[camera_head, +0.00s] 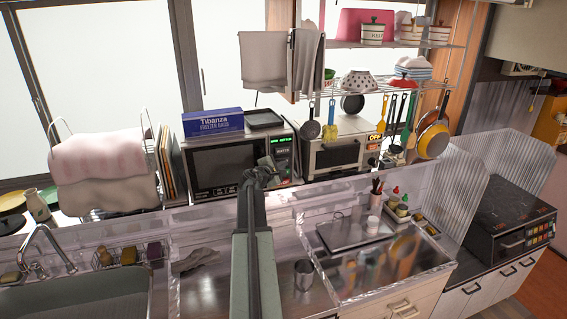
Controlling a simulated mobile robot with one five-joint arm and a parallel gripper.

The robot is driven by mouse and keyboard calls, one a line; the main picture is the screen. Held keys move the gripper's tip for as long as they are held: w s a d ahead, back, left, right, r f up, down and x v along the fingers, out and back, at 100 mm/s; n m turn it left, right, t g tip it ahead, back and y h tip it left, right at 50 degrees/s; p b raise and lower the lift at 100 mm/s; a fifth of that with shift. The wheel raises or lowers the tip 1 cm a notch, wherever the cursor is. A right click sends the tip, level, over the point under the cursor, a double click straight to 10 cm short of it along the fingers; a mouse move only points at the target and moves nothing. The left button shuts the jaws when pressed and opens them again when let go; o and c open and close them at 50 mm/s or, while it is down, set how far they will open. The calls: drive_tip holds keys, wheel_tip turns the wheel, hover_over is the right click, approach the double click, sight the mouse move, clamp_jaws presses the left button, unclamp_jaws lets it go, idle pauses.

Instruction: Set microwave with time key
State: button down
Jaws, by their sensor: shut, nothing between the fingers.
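The microwave (216,170) stands on the back counter, left of centre, with a dark door window and silver frame. Its control panel (282,153) is on its right side, with a small green display at the top. My gripper (266,163) is shut and empty, in front of the right part of the microwave, beside the control panel. My arm reaches up to it from below. The gripper hides the strip between door and panel and some of the lower panel. I cannot make out the time key or tell if the gripper touches the panel.
A blue freezer-bag box (213,122) and a dark tray (265,119) sit on the microwave. A toaster oven (335,155) stands to its right, under hanging utensils. A clear acrylic partition (333,186) runs along the counter. A metal cup (304,275) stands near my arm.

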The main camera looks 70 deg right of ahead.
drive_tip(key=shift+w+d, duration=0.15)
idle(0.4)
drive_tip(key=shift+s+a, duration=0.8)
drive_tip(key=shift+a, duration=0.2)
drive_tip(key=s+a, duration=0.3)
drive_tip(key=shift+s+a, duration=0.1)
drive_tip(key=shift+a, duration=0.3)
idle(2.2)
